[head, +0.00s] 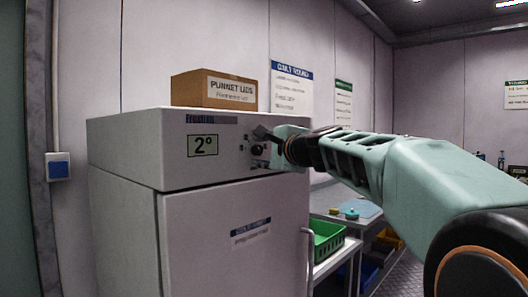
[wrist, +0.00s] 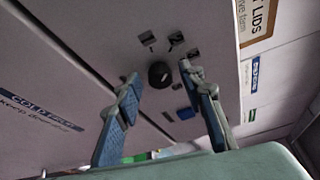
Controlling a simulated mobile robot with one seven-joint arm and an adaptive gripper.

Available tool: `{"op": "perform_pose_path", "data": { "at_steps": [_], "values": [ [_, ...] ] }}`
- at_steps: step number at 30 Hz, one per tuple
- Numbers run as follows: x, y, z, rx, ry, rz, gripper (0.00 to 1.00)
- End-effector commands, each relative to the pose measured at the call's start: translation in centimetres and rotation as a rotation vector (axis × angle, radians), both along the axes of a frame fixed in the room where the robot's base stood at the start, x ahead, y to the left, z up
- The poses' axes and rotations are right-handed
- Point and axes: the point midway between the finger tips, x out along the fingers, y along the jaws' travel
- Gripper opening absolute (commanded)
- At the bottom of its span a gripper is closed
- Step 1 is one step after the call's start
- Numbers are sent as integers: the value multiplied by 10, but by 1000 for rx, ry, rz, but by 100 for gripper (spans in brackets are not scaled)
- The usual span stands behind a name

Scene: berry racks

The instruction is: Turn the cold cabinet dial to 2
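The cold cabinet (head: 235,232) is a white box with a door, and its display (head: 203,146) reads 2°. The dial (head: 258,150) is a small dark knob on the upper front panel, partly covered by my gripper (head: 268,138) in the head view. In the wrist view the dial (wrist: 159,74) appears as a round black knob between the tips of my gripper (wrist: 160,76). The blue-padded fingers are spread, with a visible gap on each side of the dial.
A cardboard box (head: 214,90) labelled for punnet lids stands on the cabinet. A green crate (head: 327,240) sits on a bench right of the cabinet, near the door handle (head: 308,262). A blue switch (head: 57,166) is on the left wall.

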Motion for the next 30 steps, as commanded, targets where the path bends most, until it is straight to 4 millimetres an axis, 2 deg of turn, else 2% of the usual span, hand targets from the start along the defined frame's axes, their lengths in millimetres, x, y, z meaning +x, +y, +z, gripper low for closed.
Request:
{"op": "perform_pose_path", "data": {
  "at_steps": [11,24,30],
  "values": [
    [-5,-4,1,1,0,-1,39],
    [-55,-32,6,0,-1,-1,39],
    [-65,-37,6,1,0,0,39]
  ]
}}
